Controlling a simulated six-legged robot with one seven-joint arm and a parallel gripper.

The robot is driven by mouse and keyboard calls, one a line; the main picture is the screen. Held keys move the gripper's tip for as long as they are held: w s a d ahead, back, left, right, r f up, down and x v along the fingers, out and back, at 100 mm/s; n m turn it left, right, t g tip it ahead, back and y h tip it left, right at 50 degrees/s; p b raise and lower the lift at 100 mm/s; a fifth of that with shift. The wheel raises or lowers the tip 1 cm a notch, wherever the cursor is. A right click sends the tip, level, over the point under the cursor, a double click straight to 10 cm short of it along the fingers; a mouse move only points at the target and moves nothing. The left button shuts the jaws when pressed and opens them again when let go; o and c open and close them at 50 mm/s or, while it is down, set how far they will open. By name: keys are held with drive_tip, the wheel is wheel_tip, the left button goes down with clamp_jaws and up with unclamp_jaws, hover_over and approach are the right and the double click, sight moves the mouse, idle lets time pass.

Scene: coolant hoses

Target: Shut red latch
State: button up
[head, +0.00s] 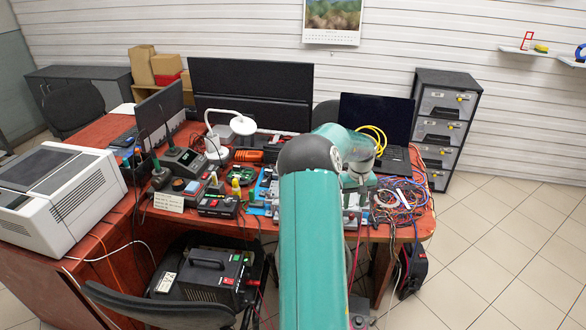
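No red latch can be made out in the head view, and no coolant hose is clearly recognisable. My teal arm rises through the middle of the view and bends over the cluttered red desk (262,226). My gripper (354,212) is at the far end of the arm, low over the right half of the desk. Its fingers are too small and too hidden by the arm to show whether they are open or hold anything. The arm covers part of the desk top behind it.
A laptop (378,112) and tangled cables (402,196) lie on the desk's right. Tools and a white lamp (232,124) crowd its left. A printer (58,200) is far left. A chair (150,309) and black power unit (205,275) are in front. Right floor is clear.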

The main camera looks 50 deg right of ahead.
sight(351, 214)
wheel_tip(351, 214, up, 9)
drive_tip(key=w+a+r+t, duration=0.1)
drive_tip(key=w+a+r, duration=0.4)
drive_tip(key=a, duration=0.5)
drive_tip(key=w+a+r+n+t, duration=0.1)
drive_tip(key=w+a+r, duration=0.4)
drive_tip(key=a, duration=0.5)
drive_tip(key=shift+r+n, duration=0.3)
